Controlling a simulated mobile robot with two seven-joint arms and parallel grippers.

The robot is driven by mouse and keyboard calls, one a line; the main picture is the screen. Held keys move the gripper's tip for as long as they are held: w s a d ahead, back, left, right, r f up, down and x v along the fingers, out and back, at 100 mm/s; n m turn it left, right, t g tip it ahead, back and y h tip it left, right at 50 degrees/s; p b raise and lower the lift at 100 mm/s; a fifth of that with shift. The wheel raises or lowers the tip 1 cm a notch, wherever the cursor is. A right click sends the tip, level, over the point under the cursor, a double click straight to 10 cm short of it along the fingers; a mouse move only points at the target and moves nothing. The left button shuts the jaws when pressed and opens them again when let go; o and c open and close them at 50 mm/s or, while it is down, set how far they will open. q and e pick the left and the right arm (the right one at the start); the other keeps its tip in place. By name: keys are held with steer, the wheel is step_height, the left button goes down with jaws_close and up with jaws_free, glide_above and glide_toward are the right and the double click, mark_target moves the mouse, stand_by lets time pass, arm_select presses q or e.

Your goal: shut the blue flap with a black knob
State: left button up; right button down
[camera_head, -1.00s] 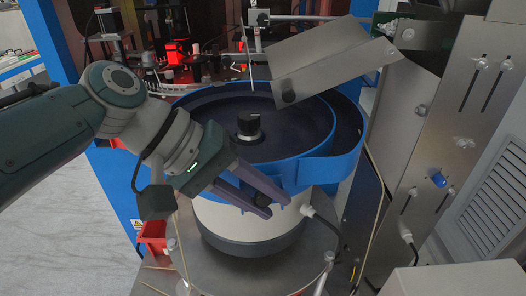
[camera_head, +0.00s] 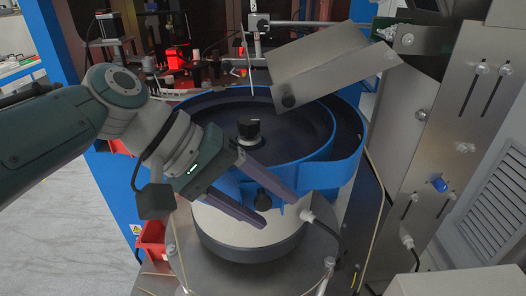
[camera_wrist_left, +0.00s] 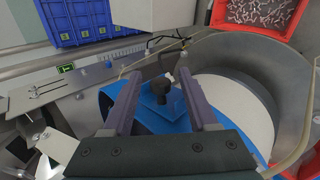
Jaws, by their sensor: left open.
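The blue flap (camera_head: 247,188) is at the front of the blue bowl (camera_head: 318,176), with its black knob (camera_head: 263,199) facing outward. My left gripper (camera_head: 278,210) is open in front of it, with the knob between its two fingers. In the left wrist view, the knob (camera_wrist_left: 163,89) stands between the open fingers (camera_wrist_left: 160,76), with a visible gap on each side. The blue flap (camera_wrist_left: 155,117) shows below the knob there, partly hidden by the fingers and gripper body. How far the flap stands open is hard to tell. My right gripper is not in view.
A second black knob (camera_head: 249,129) stands at the bowl's centre. A tilted metal plate (camera_head: 330,65) hangs over the bowl's back right. A metal panel (camera_head: 470,130) rises at the right. A red bin (camera_wrist_left: 262,14) holds small parts.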

arm_select(q)
steer(key=v, duration=1)
steer(key=s+a+f+m+t+y, duration=0.1)
steer(key=s+a+f+m+y, duration=0.2)
steer(key=s+f, duration=0.7)
steer(key=s+a+r+t+y, duration=0.15)
steer(key=s+a+y, duration=0.35)
steer(key=s+a, duration=0.5)
steer(key=w+d+p+v, duration=0.1)
steer(key=w+p+v, duration=0.1)
steer(key=p+v, duration=1)
steer(key=w+d+r+p+v, duration=0.1)
steer(key=w+d+p+v, duration=0.1)
steer(key=p+v, duration=1)
steer(key=shift+d+r+m+y+p, duration=0.25)
steer(key=shift+r+m+y+p, duration=0.1)
steer(key=shift+r+y, duration=0.1)
steer(key=shift+w+t, duration=0.15)
steer(key=shift+t, duration=0.1)
